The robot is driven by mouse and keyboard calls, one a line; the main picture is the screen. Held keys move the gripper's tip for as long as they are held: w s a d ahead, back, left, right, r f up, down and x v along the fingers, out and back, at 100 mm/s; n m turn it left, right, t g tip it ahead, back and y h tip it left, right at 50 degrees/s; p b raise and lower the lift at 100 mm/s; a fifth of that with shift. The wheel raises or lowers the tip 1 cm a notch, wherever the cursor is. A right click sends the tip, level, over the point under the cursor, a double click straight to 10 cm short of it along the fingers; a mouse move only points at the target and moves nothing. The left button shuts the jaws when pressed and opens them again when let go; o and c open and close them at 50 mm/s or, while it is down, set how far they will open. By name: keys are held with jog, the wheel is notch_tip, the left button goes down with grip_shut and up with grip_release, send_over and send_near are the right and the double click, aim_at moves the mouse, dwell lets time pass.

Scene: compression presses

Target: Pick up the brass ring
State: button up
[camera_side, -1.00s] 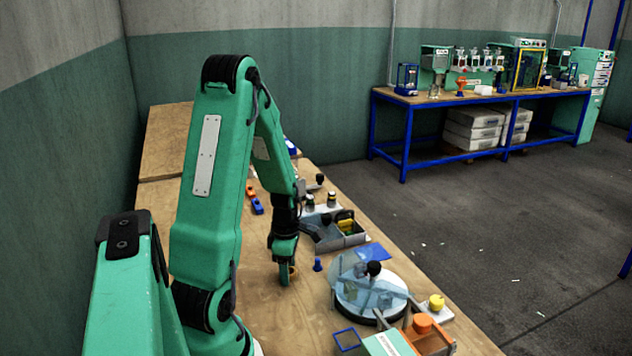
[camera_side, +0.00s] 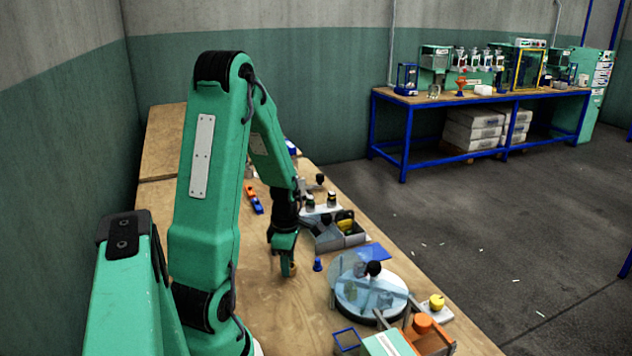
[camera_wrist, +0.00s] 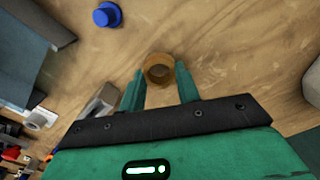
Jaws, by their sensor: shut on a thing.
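The brass ring (camera_wrist: 160,58) is between the two fingertips of my gripper (camera_wrist: 161,76) in the wrist view. My gripper is shut on it, one finger at each side, and wood shows through its opening. In the side view my gripper (camera_side: 287,268) points down over the bench, and a small part of the ring (camera_side: 293,268) shows beside the fingers. The ring seems to be slightly above the wood, but the gap is hard to see.
A blue knobbed piece (camera_side: 317,264) stands close to the right of my gripper. A round clear-covered dish (camera_side: 372,296) stands nearer the camera. A grey divided tray (camera_side: 350,238) is behind. Bare bench lies left and in front.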

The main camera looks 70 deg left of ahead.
jog(key=r, duration=0.3)
jog(key=shift+w+d, duration=0.15)
jog(key=shift+d, duration=0.2)
jog(key=w+d+r, duration=0.3)
jog(key=d+r, duration=0.3)
jog(key=d, duration=0.4)
jog(key=shift+d+r, duration=0.15)
jog(key=shift+d, duration=0.05)
jog(key=shift+w, duration=0.2)
jog(key=w+a+r, duration=0.2)
jog(key=w+a, duration=0.7)
jog(key=a, duration=0.4)
jog(key=w+a+r, duration=0.2)
jog(key=w+a, duration=0.7)
jog(key=a, duration=0.4)
jog(key=shift+w, duration=0.15)
jog(key=shift+f, duration=0.15)
jog(key=shift+f, duration=2.85)
